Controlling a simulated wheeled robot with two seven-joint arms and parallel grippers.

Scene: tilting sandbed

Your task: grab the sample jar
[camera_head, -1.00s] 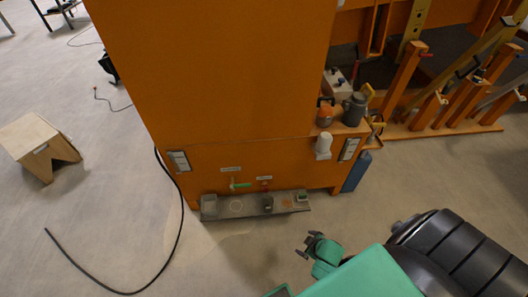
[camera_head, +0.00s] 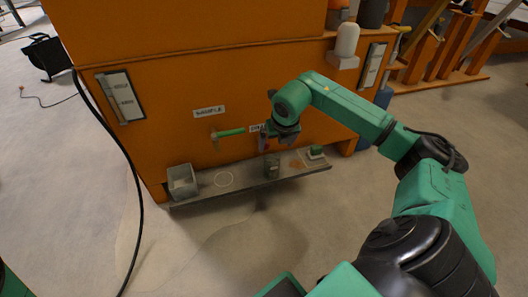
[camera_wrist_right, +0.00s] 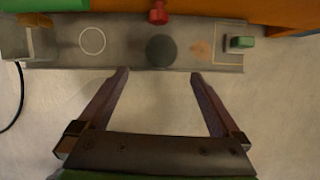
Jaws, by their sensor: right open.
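The sample jar (camera_head: 271,168) is a small dark jar standing upright on the narrow grey shelf (camera_head: 205,191) at the foot of the orange cabinet. In the right wrist view its round dark top (camera_wrist_right: 161,50) lies just beyond the fingertips, roughly centred between them. My right gripper (camera_head: 279,141) is above the jar in the head view. In the right wrist view the gripper (camera_wrist_right: 158,75) has its two fingers spread wide with nothing between them. My left gripper is out of view.
A small green item (camera_head: 316,152) is at the right end. A green-handled valve (camera_head: 229,133) and a red knob (camera_wrist_right: 158,12) stick out above. A black hose hangs at left.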

